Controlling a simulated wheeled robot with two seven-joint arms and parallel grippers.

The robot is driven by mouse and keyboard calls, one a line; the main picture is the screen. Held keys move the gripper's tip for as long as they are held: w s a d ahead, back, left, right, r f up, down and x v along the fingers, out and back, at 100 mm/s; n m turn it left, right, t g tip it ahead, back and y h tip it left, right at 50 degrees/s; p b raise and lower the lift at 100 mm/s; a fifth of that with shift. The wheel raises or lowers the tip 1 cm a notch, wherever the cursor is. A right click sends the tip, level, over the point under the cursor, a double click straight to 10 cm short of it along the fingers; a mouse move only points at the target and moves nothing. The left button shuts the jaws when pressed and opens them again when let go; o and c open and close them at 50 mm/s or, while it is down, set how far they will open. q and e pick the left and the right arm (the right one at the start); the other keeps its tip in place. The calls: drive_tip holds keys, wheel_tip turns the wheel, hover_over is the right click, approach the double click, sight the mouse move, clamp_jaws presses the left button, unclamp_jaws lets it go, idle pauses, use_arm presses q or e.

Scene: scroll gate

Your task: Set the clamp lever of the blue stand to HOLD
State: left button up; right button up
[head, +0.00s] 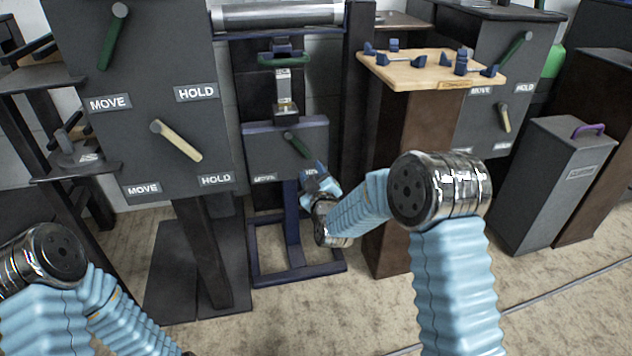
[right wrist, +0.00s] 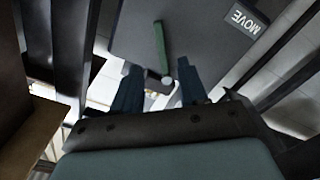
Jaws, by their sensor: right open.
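The blue stand (head: 292,220) has a grey panel (head: 262,150) with a green clamp lever (head: 297,146). In the head view the lever slants down and to the right from its pivot, away from the MOVE label (head: 265,177). No HOLD label shows on this panel; my right gripper covers its lower right corner. My right gripper (head: 315,172) is near the lever's lower end. In the right wrist view its fingers (right wrist: 158,88) are open, with the lever (right wrist: 161,42) lying ahead of and between them; contact cannot be told. My left gripper is out of view.
A tall grey panel (head: 150,85) with green and tan levers stands at left. Another lever panel (head: 490,60) and a grey cabinet (head: 545,180) stand further right. The carpet (head: 340,310) in front is open.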

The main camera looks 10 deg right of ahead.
drive_tip(key=s, duration=0.4)
drive_tip(key=shift+s+d, duration=0.1)
drive_tip(key=shift+s, duration=0.15)
drive_tip(key=s+f+m+g+y, duration=0.1)
drive_tip(key=s+f+m+g, duration=0.35)
drive_tip(key=s+f, duration=0.75)
drive_tip(key=s+f+m+g+y, duration=0.1)
drive_tip(key=s+f+m+g, duration=0.1)
drive_tip(key=s+f+g, duration=1.05)
drive_tip(key=s+a+f+m+y, duration=0.1)
drive_tip(key=s+a+f+m, duration=0.15)
drive_tip(key=s+f, duration=0.6)
wheel_tip(320, 180, up, 15)
drive_tip(key=s+p, duration=0.1)
drive_tip(key=p, duration=1.3)
drive_tip(key=shift+s+d+y, duration=0.15)
drive_tip(key=shift+d+y, duration=0.05)
drive_tip(key=shift+y, duration=0.1)
